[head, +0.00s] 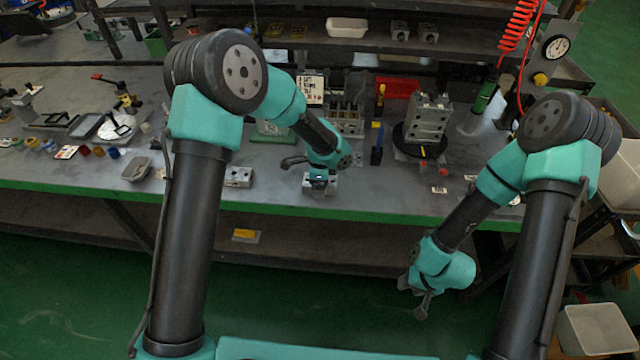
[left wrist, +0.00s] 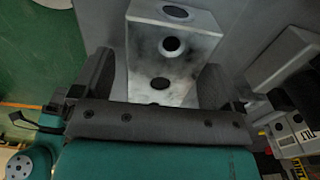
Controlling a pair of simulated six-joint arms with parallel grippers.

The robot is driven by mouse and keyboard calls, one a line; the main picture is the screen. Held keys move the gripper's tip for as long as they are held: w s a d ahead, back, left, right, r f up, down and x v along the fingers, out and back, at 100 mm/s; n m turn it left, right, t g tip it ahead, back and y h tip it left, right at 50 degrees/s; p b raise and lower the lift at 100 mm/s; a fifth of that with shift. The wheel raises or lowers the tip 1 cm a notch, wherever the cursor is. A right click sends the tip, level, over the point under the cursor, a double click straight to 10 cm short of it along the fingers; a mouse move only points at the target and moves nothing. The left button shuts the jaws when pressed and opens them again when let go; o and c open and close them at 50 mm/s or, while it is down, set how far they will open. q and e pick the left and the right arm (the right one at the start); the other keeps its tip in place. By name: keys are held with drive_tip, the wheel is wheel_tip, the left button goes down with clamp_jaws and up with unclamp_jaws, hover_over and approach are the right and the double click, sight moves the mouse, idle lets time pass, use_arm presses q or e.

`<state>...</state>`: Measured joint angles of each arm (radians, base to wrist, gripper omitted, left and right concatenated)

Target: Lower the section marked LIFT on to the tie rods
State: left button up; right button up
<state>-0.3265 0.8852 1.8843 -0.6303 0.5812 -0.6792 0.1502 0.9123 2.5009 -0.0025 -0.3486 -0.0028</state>
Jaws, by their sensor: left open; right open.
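A grey metal block with dark round holes (left wrist: 175,45) lies between the two fingers of my left gripper (left wrist: 153,88) in the left wrist view. The fingers are apart on either side of it. In the head view my left gripper (head: 320,182) is low over the table's front, and the block under it is mostly hidden. I cannot read a LIFT mark on this block. A taller grey block stack (head: 428,115), with upright parts on top, stands on a black round base (head: 403,140). My right gripper (head: 422,292) is open and empty, below and in front of the table edge.
Another small grey block (head: 238,177) lies left of my left gripper. A blue-black upright tool (head: 377,145) stands between that gripper and the stack. A grey tray (head: 136,168) is at the left. A red coiled hose (head: 516,28) hangs at the back right.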

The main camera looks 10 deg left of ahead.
use_arm(q)
drive_tip(key=c, duration=1.3)
drive_tip(key=shift+r, duration=1.9)
drive_tip(key=s, duration=0.5)
drive_tip(key=s+d, duration=0.1)
drive_tip(key=s, duration=0.4)
drive_tip(key=s+r, duration=0.1)
drive_tip(key=s, duration=0.5)
drive_tip(key=shift+d+r, duration=0.1)
drive_tip(key=shift+d, duration=0.2)
drive_tip(key=shift+w, duration=0.15)
